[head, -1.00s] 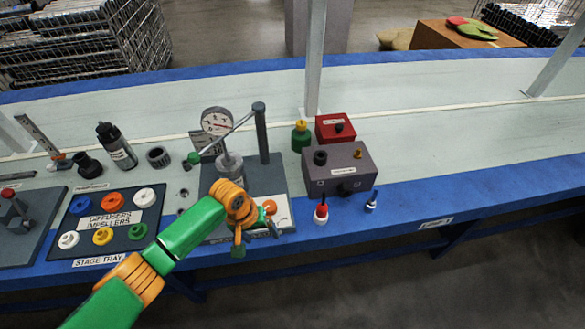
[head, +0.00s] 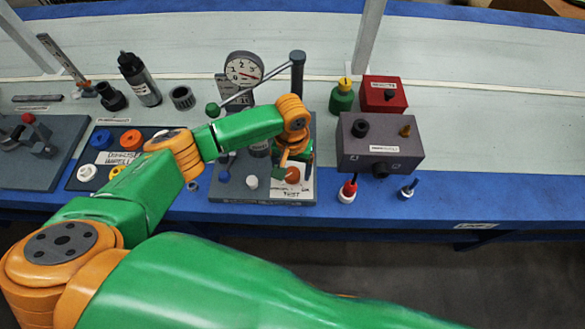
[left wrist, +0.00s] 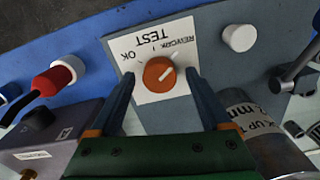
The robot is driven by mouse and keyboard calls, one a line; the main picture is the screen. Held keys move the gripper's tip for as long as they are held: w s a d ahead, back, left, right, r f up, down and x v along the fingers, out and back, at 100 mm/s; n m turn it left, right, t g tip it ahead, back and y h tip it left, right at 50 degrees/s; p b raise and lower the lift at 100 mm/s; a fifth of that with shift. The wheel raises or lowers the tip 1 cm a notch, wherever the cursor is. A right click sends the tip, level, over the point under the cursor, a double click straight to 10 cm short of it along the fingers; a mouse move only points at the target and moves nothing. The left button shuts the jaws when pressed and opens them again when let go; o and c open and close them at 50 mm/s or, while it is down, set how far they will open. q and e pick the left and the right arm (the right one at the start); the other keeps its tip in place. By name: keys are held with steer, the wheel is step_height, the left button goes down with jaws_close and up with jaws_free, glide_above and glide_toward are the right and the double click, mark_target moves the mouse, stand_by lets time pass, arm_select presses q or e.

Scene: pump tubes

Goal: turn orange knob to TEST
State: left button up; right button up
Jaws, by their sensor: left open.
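The orange knob (head: 292,175) sits on a white label plate (head: 306,188) at the front right of the grey pump fixture (head: 232,194). The left wrist view shows the knob (left wrist: 160,74) close up, with "TEST", "OK" and what looks like "REWORK" printed upside down around it. The knob's white pointer line aims up and right, towards the "REWORK" side and away from "TEST". My left gripper (left wrist: 160,80) is open, with one finger on each side of the knob and visible gaps to it. In the head view my left gripper (head: 284,163) partly covers the knob's surroundings. My right gripper is not in view.
A gauge (head: 244,70) and lever post (head: 297,75) stand behind. A dark grey box (head: 378,145) and a red-and-white plug (head: 347,190) stand to the right.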

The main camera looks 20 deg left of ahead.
arm_select(q)
jaws_close()
steer(key=shift+r+n+p, duration=0.2)
steer(key=shift+n+p, duration=0.1)
steer(key=shift+p, duration=0.2)
steer(key=n+p, duration=0.1)
steer(key=p, duration=0.1)
steer(key=n+p, duration=0.2)
steer(key=p, duration=0.1)
steer(key=shift+s+r+n, duration=0.1)
steer(key=shift+r+n, duration=0.1)
steer(key=shift+n, duration=0.1)
steer(key=n+p, duration=0.2)
steer(key=n, duration=0.1)
steer(key=shift+f+p, duration=0.15)
steer(key=shift+p, duration=0.2)
steer(key=shift+f+n+p, duration=0.15)
steer(key=shift+n+p, duration=0.6)
steer(key=shift+n, duration=0.95)
jaws_free()
